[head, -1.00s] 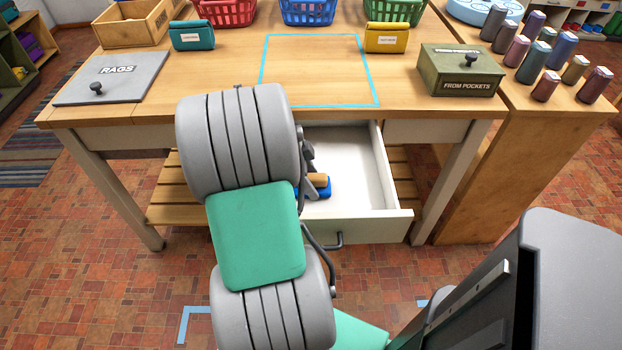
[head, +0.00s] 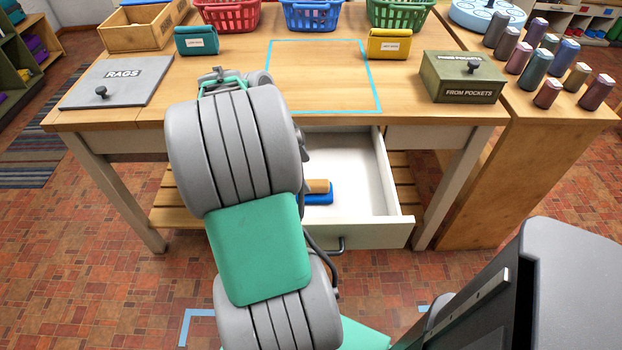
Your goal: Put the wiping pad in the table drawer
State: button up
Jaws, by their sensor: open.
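My arm hides the pad's left part. The drawer is pulled out, with its white inside showing. Only a small grey part of my gripper (head: 305,157) shows past the right edge of my arm, above and apart from the visible part of the pad. My gripper is open; its fingertips are mostly hidden behind the arm.
The wooden table (head: 210,90) carries a grey RAGS lid (head: 118,82), a teal pouch (head: 196,41), a yellow pouch (head: 389,44), baskets and a green FROM POCKETS box (head: 462,82). The blue-outlined area is clear. Several bottles stand at right.

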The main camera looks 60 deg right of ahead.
jog(key=w+a+r+n+t, duration=0.3)
jog(key=w+a+r+n, duration=0.2)
jog(key=w+a+n, duration=0.55)
jog(key=a+f+n+t+y, duration=0.1)
jog(key=a+f+n, duration=0.1)
jog(key=a+n, duration=0.8)
jog(key=a+f+n+t+y, duration=0.1)
jog(key=a+n+t, duration=0.1)
jog(key=a+n, duration=0.8)
jog(key=a, duration=0.6)
jog(key=shift+w+f+p, duration=0.15)
jog(key=shift+f+p, duration=0.2)
jog(key=shift+r+n, duration=0.15)
jog(key=shift+n, duration=0.1)
